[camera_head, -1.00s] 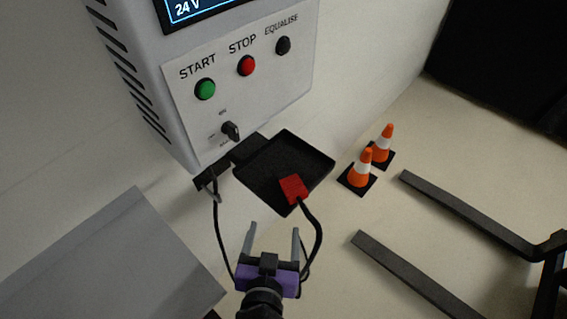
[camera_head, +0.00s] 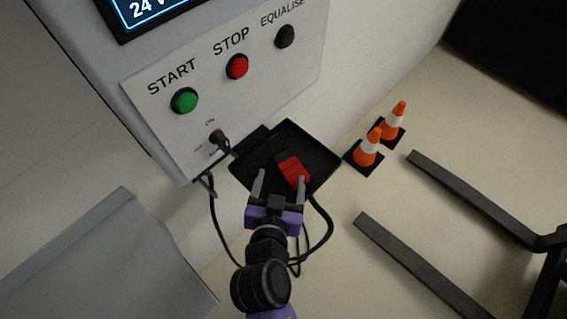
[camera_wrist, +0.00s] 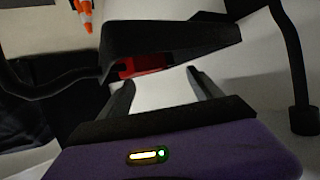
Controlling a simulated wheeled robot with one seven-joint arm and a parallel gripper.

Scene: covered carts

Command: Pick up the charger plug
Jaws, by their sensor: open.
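The red charger plug (camera_head: 292,169) lies in the black tray (camera_head: 322,155) below the charger's panel, with a black cable hanging down from it. In the wrist view the plug (camera_wrist: 140,65) shows only partly, behind the dark tray edge (camera_wrist: 185,42). My gripper (camera_head: 280,183) is open and empty. In the head view its fingertips overlap the tray's near side, and the right fingertip is close to the plug. In the wrist view the fingers (camera_wrist: 160,85) point toward the tray edge and nothing is between them.
The charger (camera_head: 225,98) with its buttons and key switch (camera_head: 217,138) stands behind the tray. Two orange cones (camera_head: 368,149) stand on the floor to the right, near dark forks (camera_head: 420,265). A grey cover (camera_head: 100,250) is at lower left. The cable loops beside my arm.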

